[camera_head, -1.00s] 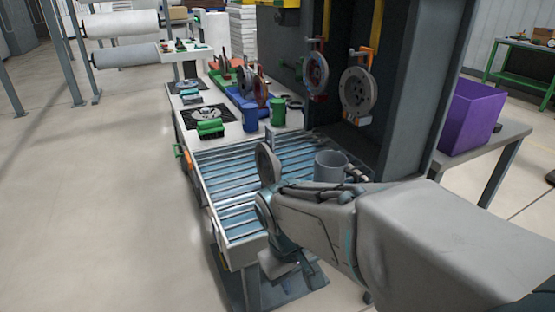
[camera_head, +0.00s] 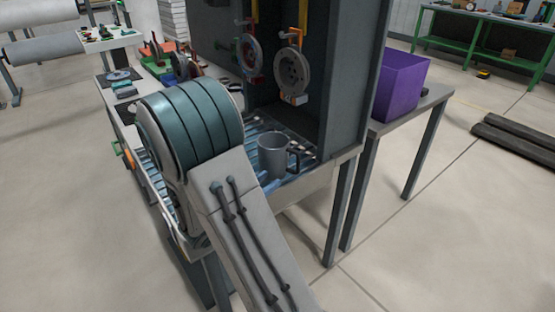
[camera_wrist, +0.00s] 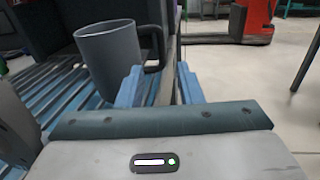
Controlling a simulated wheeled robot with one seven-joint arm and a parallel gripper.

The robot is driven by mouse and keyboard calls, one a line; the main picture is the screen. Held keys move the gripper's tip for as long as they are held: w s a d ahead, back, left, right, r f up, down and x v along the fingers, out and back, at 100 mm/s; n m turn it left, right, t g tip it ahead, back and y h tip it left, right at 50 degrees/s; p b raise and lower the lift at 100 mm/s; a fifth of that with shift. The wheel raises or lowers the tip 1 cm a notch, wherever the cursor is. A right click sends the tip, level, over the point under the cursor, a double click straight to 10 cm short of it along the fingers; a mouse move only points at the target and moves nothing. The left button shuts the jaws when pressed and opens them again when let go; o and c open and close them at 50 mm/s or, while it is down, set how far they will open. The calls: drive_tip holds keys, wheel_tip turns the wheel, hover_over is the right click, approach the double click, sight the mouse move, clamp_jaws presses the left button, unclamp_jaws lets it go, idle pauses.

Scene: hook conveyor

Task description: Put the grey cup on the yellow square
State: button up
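The grey cup (camera_head: 272,155) stands upright on the roller conveyor (camera_head: 168,190), near its right edge, with its handle facing right. In the wrist view the cup (camera_wrist: 108,60) is just ahead and left of my gripper (camera_wrist: 160,88). The two blue fingers are apart, with nothing seen held between them. The cup's handle is beyond the gap between the fingers; I cannot tell whether it is touched. I cannot make out the yellow square in either view.
A dark cabinet wall (camera_head: 350,80) rises behind the cup, with wheels (camera_head: 292,70) hanging on hooks above. A purple bin (camera_head: 402,85) stands on a side table to the right. The floor in front is clear.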

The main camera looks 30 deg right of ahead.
sight(297, 161)
drive_tip(key=x, duration=1.3)
drive_tip(key=shift+w+d+f, duration=0.15)
clamp_jaws()
